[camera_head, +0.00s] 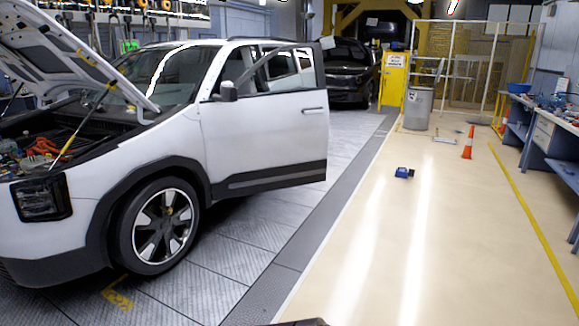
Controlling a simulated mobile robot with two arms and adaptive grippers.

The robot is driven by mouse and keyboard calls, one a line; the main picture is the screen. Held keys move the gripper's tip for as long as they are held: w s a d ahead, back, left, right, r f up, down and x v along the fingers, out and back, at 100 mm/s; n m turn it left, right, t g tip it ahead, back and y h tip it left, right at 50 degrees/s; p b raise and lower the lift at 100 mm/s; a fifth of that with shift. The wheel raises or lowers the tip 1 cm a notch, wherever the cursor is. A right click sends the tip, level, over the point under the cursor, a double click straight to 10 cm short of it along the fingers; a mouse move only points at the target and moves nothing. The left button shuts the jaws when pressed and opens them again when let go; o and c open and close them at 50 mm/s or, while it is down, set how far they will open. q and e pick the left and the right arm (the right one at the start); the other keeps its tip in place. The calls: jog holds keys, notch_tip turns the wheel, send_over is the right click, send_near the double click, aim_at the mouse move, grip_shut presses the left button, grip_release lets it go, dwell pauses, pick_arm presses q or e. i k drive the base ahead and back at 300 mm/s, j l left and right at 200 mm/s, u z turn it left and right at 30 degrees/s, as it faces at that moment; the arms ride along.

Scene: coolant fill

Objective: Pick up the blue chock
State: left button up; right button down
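A small blue chock (403,173) lies on the beige floor, right of the grey floor strip and some way ahead of me. It looks dark on one side and is too small to make out in detail. Neither of my grippers shows in the head view. Nothing is seen touching the chock.
A white car (260,135) with open hood and open front door stands at the left. An orange cone (467,143), a grey bin (418,108) and a yellow cabinet (393,80) stand farther back. A workbench (545,125) lines the right. The beige floor between is clear.

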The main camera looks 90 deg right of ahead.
aim_at(403, 172)
jog(key=z, duration=3.6)
jog(key=i, duration=1.95)
jog(key=i+j, duration=0.1)
jog(key=i, duration=3.85)
jog(key=i+j, duration=0.1)
jog(key=i, duration=1.85)
